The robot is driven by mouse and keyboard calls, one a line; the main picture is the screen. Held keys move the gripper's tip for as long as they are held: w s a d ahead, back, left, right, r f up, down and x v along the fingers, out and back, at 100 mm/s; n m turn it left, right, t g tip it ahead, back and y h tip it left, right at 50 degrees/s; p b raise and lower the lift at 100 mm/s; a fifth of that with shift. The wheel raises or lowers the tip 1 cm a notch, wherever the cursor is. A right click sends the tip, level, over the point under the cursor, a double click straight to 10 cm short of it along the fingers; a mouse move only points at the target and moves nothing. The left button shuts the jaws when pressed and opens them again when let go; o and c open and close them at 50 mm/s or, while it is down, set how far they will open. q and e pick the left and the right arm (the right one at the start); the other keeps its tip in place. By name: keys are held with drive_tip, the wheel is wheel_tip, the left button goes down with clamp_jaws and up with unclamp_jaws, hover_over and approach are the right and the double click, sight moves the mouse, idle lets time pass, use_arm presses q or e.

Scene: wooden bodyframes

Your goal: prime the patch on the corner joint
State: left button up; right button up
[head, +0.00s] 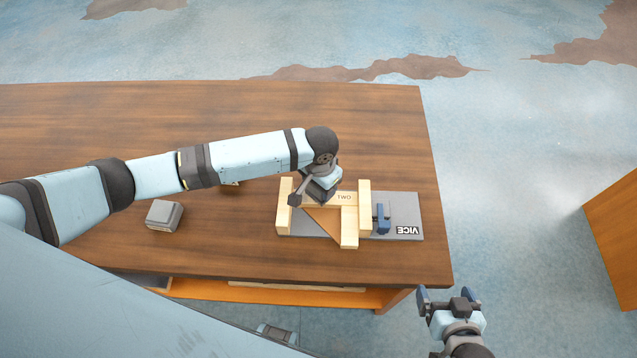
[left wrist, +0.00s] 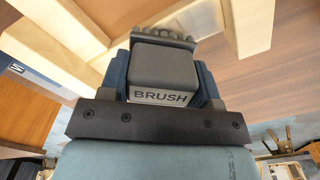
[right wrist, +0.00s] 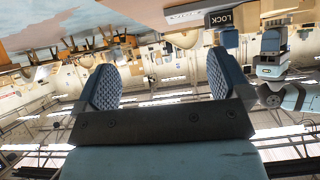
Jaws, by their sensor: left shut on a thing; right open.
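My left gripper (head: 318,190) is over the wooden frame (head: 349,228), shut on the brush. In the left wrist view the brush (left wrist: 163,75) is a dark grey block with a pale "BRUSH" label. Its knobbly far end is close to the pale boards; I cannot tell if it touches. An orange-brown triangle (head: 325,217) shows inside the frame. I cannot make out a separate patch; the arm hides part of the frame. My right gripper (head: 450,298) is open and empty, off the table's front-right corner.
A blue vice jaw (head: 382,216) stands right of the frame. A grey block (head: 164,215) sits on the wooden table (head: 390,130) to the left, near the front edge. The table's back right is clear. Another wooden surface (head: 615,240) stands at the far right.

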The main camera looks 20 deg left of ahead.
use_arm(q)
wheel_tip(320, 180, up, 4)
drive_tip(key=p, duration=0.4)
drive_tip(key=shift+f, duration=0.2)
wheel_tip(320, 180, up, 2)
drive_tip(key=shift+r+p, duration=0.25)
drive_tip(key=shift+p, duration=0.95)
use_arm(e)
drive_tip(key=shift+h, duration=0.3)
drive_tip(key=r, duration=0.2)
drive_tip(key=d+r, duration=0.1)
drive_tip(key=r, duration=0.1)
drive_tip(key=shift+s, duration=0.35)
drive_tip(key=shift+d+f, duration=0.1)
drive_tip(key=shift+f, duration=0.05)
use_arm(q)
drive_tip(key=shift+r, duration=1.45)
use_arm(e)
drive_tip(key=shift+r, duration=0.2)
drive_tip(key=shift+f, duration=0.15)
drive_tip(key=shift+s+f, duration=0.1)
